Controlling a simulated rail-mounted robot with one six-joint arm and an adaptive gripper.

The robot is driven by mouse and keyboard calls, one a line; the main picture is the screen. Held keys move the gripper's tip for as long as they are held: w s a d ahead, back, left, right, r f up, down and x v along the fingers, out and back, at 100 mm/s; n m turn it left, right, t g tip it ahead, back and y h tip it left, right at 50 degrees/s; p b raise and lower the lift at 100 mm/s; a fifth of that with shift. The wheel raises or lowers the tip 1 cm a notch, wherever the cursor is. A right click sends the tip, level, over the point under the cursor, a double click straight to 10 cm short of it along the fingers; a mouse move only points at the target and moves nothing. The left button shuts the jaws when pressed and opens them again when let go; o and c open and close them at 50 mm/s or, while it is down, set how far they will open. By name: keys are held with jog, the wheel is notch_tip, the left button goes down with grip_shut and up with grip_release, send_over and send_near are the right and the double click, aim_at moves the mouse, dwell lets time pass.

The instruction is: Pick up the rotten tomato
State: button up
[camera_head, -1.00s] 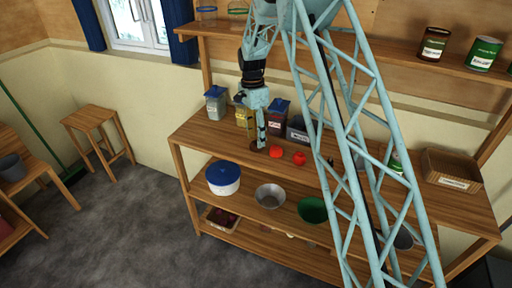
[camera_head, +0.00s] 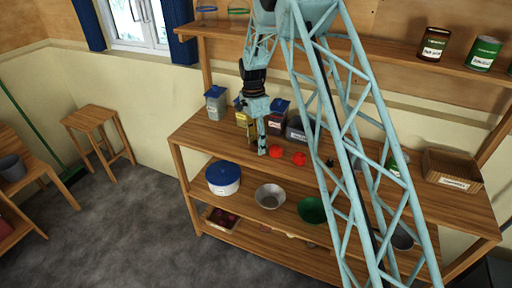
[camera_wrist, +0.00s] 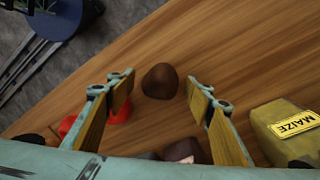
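A dark brown, rounded tomato (camera_wrist: 160,81) lies on the wooden tabletop (camera_wrist: 215,50) in the wrist view, near the middle. My gripper (camera_wrist: 158,90) is open, with one finger to each side of the brown tomato in the picture. I see no contact between the fingers and it. In the head view my gripper (camera_head: 262,151) points down at the table, and I cannot make out the brown tomato there. Red tomatoes (camera_head: 276,151) lie just right of the gripper in the head view. They also show beside the left finger in the wrist view (camera_wrist: 120,113).
A yellow maize container (camera_wrist: 288,130) stands right of the right finger. Several containers (camera_head: 278,110) line the back of the table. A basket (camera_head: 453,168) stands at its right end. A blue-lidded pot (camera_head: 223,174) and bowls are on the shelf below.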

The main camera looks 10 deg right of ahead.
jog(key=c, duration=0.7)
jog(key=shift+c, duration=0.2)
jog(key=shift+r, duration=0.15)
jog(key=shift+r, duration=1.65)
jog(key=s+d+r, duration=0.1)
jog(key=s, duration=1.5)
jog(key=shift+d+r, duration=0.2)
jog(key=shift+d, duration=0.1)
